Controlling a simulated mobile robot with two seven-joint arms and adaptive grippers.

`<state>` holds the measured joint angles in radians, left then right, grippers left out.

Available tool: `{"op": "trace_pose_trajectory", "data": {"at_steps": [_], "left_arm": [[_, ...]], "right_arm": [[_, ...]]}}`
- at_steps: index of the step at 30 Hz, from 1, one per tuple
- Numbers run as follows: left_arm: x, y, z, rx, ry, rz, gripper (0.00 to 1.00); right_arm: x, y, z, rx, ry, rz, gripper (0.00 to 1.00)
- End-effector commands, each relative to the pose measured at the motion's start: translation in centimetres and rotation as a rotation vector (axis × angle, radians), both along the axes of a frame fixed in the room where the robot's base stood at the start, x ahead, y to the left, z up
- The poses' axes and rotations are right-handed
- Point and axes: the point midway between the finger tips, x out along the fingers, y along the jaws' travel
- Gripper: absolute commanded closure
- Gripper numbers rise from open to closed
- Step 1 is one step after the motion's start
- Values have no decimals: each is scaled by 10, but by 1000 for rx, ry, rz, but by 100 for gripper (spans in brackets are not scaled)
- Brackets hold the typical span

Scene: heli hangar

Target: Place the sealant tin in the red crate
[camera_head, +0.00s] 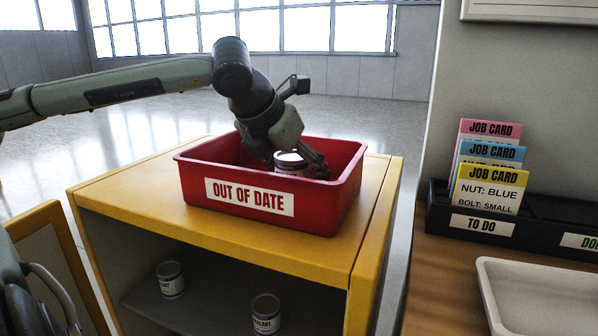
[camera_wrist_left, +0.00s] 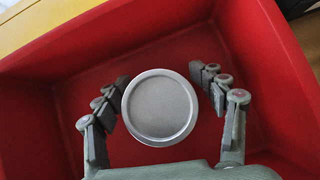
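The red crate (camera_head: 330,208) stands on top of the yellow cabinet, with an OUT OF DATE label on its front. A tin (camera_head: 290,160) with a pale lid is inside the crate; the front wall hides its lower part and its label is not readable. In the left wrist view the round grey lid of the tin (camera_wrist_left: 160,107) is seen from above, against the red crate floor. My left gripper (camera_head: 297,167) reaches down into the crate around the tin. Its fingers (camera_wrist_left: 166,88) are spread on both sides of the lid, with a gap visible on the right side. My right gripper is not in view.
The yellow cabinet (camera_head: 120,197) has an open shelf with a tin (camera_head: 170,280) and a second tin (camera_head: 266,315) whose label ends in "LANT". At right, a desk holds a black rack (camera_head: 440,222) with job cards and a pale tray (camera_head: 545,300).

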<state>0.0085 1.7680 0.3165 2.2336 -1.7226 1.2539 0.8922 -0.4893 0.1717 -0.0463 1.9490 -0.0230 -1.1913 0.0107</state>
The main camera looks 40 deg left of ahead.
Motion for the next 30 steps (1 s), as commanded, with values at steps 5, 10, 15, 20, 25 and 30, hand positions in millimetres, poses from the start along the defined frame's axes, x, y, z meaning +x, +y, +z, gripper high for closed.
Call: {"op": "trace_pose_trajectory", "data": {"at_steps": [5, 10, 15, 20, 25, 30], "left_arm": [[0, 0, 0, 0, 0, 0, 31], [0, 0, 4, 0, 0, 0, 31], [-16, -3, 24, -2, -7, -1, 31], [-39, -5, 53, 0, -8, -1, 31], [-59, -7, 79, 2, -5, 0, 31], [-71, -9, 93, 1, -2, -1, 31]], "right_arm": [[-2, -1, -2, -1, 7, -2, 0], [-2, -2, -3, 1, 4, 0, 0], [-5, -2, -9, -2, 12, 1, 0], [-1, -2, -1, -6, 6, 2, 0], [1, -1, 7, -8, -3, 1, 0], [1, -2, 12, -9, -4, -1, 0]]}}
